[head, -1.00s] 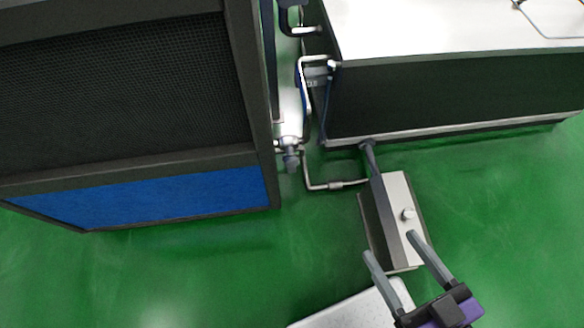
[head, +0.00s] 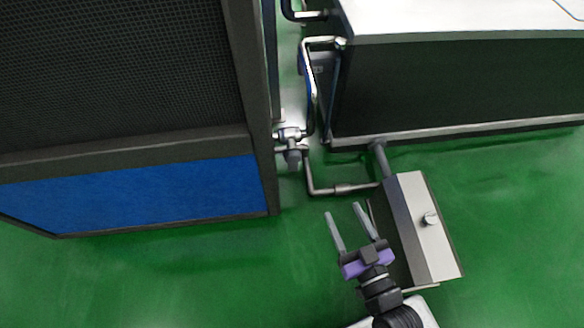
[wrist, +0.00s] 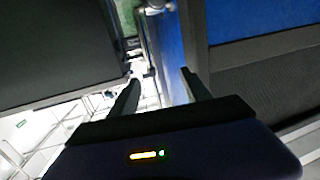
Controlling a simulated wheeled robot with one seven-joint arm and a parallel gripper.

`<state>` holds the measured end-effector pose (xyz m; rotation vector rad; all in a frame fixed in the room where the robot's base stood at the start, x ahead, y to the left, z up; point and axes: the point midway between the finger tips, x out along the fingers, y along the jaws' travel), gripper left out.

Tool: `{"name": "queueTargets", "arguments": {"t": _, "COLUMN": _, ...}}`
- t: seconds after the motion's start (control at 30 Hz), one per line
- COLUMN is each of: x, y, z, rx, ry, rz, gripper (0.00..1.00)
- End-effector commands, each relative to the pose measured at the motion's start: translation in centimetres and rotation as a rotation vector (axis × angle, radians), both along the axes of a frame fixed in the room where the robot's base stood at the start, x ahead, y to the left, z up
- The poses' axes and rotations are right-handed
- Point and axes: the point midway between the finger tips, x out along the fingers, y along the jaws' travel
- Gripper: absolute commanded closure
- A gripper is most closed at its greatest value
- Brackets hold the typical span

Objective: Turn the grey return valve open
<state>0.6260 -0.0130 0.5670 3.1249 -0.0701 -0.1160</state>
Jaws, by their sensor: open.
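A grey valve (head: 292,154) sits on the metal pipework in the gap between the dark cabinet and the white-topped unit, near the cabinet's edge. I take it for the return valve; its open or shut setting cannot be told. My gripper (head: 342,209) is open and empty, below and right of the valve in the head view and apart from it. Its fingers point up toward the pipes. In the wrist view, the open fingers (wrist: 160,77) frame empty space, with a metal fitting (wrist: 154,8) beyond them at the top edge.
The cabinet (head: 140,150) with mesh and a blue panel stands left. The white-topped unit (head: 450,85) stands right. Green floor (head: 220,270) is clear at lower left.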

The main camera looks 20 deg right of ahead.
Motion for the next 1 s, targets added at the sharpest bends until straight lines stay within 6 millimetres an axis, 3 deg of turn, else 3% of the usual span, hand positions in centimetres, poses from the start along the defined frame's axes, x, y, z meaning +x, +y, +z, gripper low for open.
{"name": "queueTargets", "arguments": {"t": 0.03, "x": 1.9, "y": 0.1, "z": -3.3, "rx": 0.002, "ry": -0.015, "rz": -0.007, "gripper": 0.44}}
{"name": "queueTargets", "arguments": {"t": 0.1, "x": 4.1, "y": 0.1, "z": -5.9, "rx": 0.0, "ry": -0.028, "rz": -0.02, "gripper": 0.44}}
{"name": "queueTargets", "arguments": {"t": 0.5, "x": 17.6, "y": 0.9, "z": -18.7, "rx": 0.003, "ry": -0.078, "rz": -0.121, "gripper": 0.44}}
{"name": "queueTargets", "arguments": {"t": 0.73, "x": 23.6, "y": 1.9, "z": -22.7, "rx": 0.005, "ry": -0.08, "rz": -0.175, "gripper": 0.44}}
{"name": "queueTargets", "arguments": {"t": 1.0, "x": 26.0, "y": 2.2, "z": -23.6, "rx": 0.004, "ry": -0.076, "rz": -0.195, "gripper": 0.44}}
